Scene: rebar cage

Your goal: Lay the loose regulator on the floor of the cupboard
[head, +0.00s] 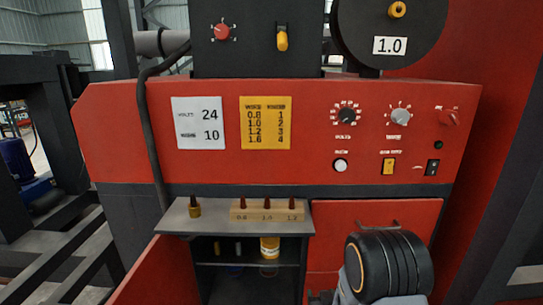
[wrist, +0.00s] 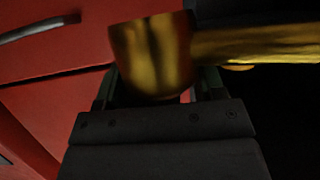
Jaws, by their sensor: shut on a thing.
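My gripper (wrist: 158,92) is shut on a brass-coloured regulator (wrist: 150,50). Its rounded body sits between the fingers and a bar-like part runs off to the right. In the head view my dark arm link covers the lower right, and the gripper and regulator are hidden. The cupboard (head: 203,274) is open at the lower middle, below a grey ledge. Inside is a shelf (head: 245,264) with a yellow-and-white can (head: 270,247) and small items. The space below the shelf is dark, and its floor is cut off by the frame.
The cupboard's red door (head: 155,275) stands open on the left. A closed red panel with a handle (head: 378,224) lies to the right, partly behind my arm. The grey ledge (head: 220,222) carries a wooden block (head: 267,214) with several pegs and a small brass piece (head: 194,209).

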